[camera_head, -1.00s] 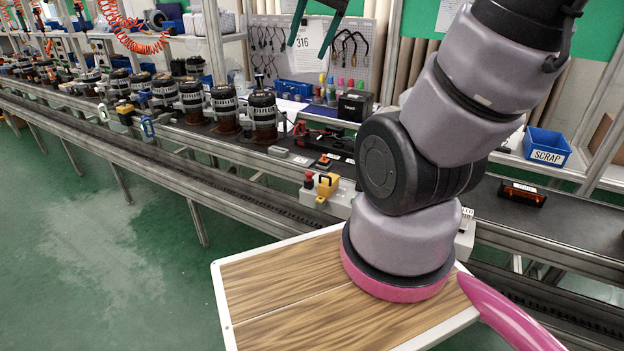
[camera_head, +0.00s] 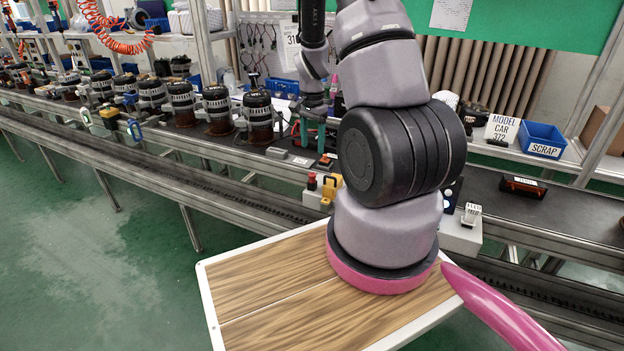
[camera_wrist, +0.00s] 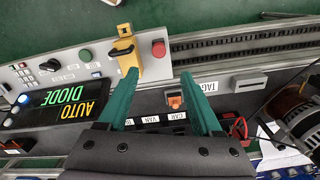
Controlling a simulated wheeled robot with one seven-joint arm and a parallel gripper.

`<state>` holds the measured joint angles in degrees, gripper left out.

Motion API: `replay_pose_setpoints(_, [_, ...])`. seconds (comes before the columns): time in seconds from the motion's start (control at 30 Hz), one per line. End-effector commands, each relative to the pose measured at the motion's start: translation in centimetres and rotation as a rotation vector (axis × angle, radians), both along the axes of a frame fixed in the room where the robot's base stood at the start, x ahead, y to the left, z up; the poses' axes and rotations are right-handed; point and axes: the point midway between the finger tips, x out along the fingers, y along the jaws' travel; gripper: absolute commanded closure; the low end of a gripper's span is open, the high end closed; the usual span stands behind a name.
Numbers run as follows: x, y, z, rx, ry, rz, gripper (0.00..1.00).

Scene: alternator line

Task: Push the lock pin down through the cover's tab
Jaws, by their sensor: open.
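The yellow cover (camera_head: 331,188) sits on a grey control box beside a red mushroom button. It also shows in the wrist view (camera_wrist: 126,58), left of the red button, with its narrow end toward the top. A small orange piece on a dark base (camera_wrist: 174,99) lies between my fingers in the wrist picture; I cannot tell whether it is the lock pin. It shows in the head view below my fingers (camera_head: 323,161). My gripper (camera_wrist: 160,74) is open, its two green fingers apart with nothing held. In the head view my gripper (camera_head: 312,128) points down over the line.
The red button (camera_wrist: 158,48) stands close to the cover. A display reading AUTO DIODE (camera_wrist: 70,103) is at left in the wrist view. Several alternators (camera_head: 218,110) line the conveyor at left. A blue SCRAP bin (camera_head: 541,139) stands at right.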

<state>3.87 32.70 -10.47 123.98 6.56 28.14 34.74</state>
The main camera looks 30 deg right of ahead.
Motion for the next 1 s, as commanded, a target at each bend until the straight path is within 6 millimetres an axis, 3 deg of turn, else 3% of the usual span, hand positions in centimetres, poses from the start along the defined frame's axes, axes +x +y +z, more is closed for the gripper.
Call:
replay_pose_setpoints(0.2, [-0.1, 0.0, -3.6, 0.001, 0.005, 0.000, 0.33])
replay_pose_setpoints(0.43, [-0.2, 0.1, -5.4, 0.001, 0.003, 0.001, 0.33])
replay_pose_setpoints(0.7, [-0.4, 0.3, -9.3, 0.001, 0.004, 0.001, 0.33])
replay_pose_setpoints(1.0, [-0.3, 0.3, -10.0, 0.001, 0.000, 0.002, 0.33])
